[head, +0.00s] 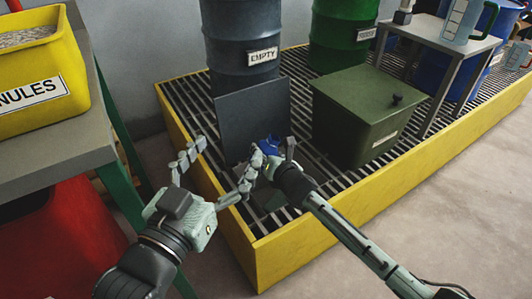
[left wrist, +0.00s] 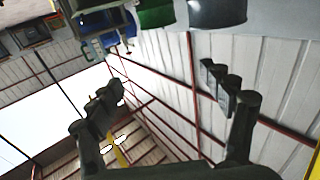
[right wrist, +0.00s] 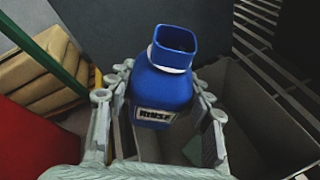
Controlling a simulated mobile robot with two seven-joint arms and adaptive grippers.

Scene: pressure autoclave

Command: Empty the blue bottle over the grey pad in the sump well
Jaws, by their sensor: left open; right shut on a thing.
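The blue bottle (right wrist: 165,95), labelled "RINSE", is between the fingers of my right gripper (right wrist: 160,88), which is shut on it. Its mouth is uncapped and points to the top of the right wrist view. In the head view only a bit of the bottle (head: 268,146) shows past my right gripper (head: 266,160). The sump well (right wrist: 245,125) lies below it, with a grey-green pad (right wrist: 193,150) partly hidden behind the bottle and fingers. No liquid stream is visible. My left gripper (head: 224,166) is open and empty, left of the right gripper; its fingers also show in the left wrist view (left wrist: 163,82).
A dark panel (head: 250,115) stands upright behind the well. A grey drum (head: 240,30), a green drum (head: 340,40) and a green lidded box (head: 365,110) stand on the yellow-edged grating (head: 205,180). A bench with a yellow granules bin (head: 40,65) is at left.

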